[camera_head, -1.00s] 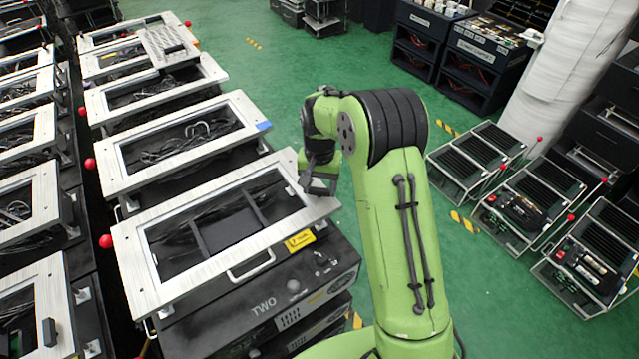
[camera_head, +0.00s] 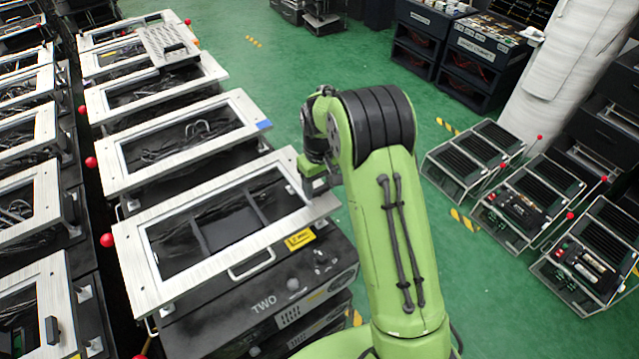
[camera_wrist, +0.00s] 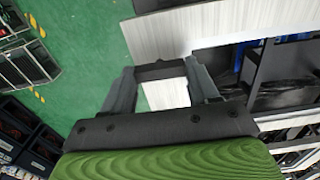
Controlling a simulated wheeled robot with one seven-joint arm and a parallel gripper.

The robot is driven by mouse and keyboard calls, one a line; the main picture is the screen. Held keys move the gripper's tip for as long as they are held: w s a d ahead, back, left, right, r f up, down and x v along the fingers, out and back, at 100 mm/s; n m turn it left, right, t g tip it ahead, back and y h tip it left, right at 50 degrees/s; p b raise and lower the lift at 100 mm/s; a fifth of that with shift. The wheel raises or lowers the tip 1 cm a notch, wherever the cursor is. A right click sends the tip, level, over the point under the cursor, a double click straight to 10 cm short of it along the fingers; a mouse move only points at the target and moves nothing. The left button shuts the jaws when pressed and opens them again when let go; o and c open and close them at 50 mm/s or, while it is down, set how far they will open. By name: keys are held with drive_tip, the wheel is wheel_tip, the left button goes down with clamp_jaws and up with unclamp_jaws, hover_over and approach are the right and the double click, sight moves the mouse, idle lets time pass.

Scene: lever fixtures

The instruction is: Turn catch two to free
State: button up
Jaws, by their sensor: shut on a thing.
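The fixture marked TWO (camera_head: 263,303) is a dark box with a brushed-metal frame (camera_head: 190,288) on top, in the head view. My gripper (camera_head: 316,188) is at the right corner of this frame, low over its surface. In the wrist view, the fingers of my gripper (camera_wrist: 160,78) stand apart with a dark bar, which looks like catch two (camera_wrist: 160,69), between their tips. The gripper is shut on it. In the head view my gripper and wrist hide the catch, so its angle cannot be told there.
A yellow label (camera_head: 299,239) and a metal handle (camera_head: 252,264) are on the near side of fixture TWO. Similar framed fixtures stand behind it and at the left. Red-balled levers (camera_head: 107,240) stand along the left. Green floor (camera_head: 275,65) is open beyond.

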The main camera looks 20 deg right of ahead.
sight(320, 189)
idle(0.5)
drive_tip(key=o, duration=1.1)
drive_tip(key=shift+c, duration=0.2)
wheel_tip(320, 189, up, 16)
drive_tip(key=p, duration=0.2)
